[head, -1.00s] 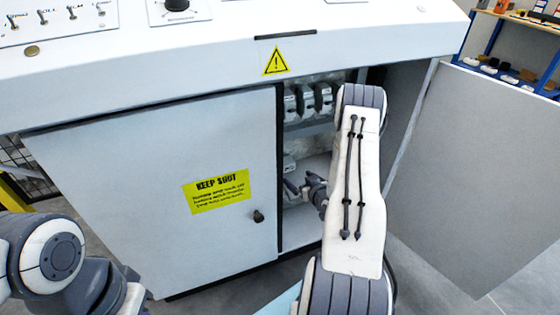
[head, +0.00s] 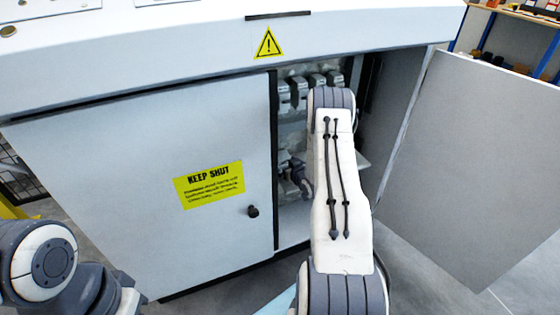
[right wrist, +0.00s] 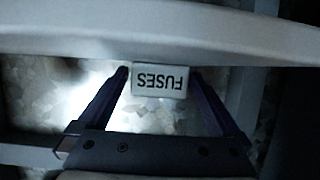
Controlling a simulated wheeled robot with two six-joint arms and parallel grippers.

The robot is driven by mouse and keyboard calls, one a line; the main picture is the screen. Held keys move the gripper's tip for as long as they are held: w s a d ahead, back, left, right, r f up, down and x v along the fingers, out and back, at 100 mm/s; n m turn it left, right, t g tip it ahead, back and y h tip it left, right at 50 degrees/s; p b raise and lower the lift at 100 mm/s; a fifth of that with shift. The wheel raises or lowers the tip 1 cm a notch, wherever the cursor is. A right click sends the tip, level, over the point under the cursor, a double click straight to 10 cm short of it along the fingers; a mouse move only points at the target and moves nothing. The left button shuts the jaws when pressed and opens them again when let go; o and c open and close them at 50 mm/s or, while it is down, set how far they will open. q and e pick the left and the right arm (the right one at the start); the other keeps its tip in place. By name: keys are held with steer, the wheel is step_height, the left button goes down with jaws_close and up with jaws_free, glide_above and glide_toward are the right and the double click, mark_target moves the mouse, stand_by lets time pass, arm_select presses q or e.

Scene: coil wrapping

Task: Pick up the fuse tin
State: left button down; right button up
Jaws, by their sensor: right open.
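The fuse tin (right wrist: 159,80) is a small pale box with an upside-down "FUSES" label in the right wrist view. It sits between the fingertips of my right gripper (right wrist: 160,74), which is open, with a finger on each side of it. I cannot tell whether either finger touches it. In the head view my right gripper (head: 296,176) is inside the open cabinet (head: 293,240), partly hidden by my own arm. The tin cannot be made out there. My left gripper is not in view; only part of the left arm shows at lower left.
The cabinet's left door (head: 120,190) is shut and bears a yellow "KEEP SHUT" label (head: 209,185). The right door (head: 475,165) stands wide open. Grey switchgear (head: 310,88) fills the upper opening. A pale bar (right wrist: 160,30) crosses close above the tin in the right wrist view.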

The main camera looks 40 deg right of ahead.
steer(key=c, duration=1.4)
steer(key=shift+r, duration=0.1)
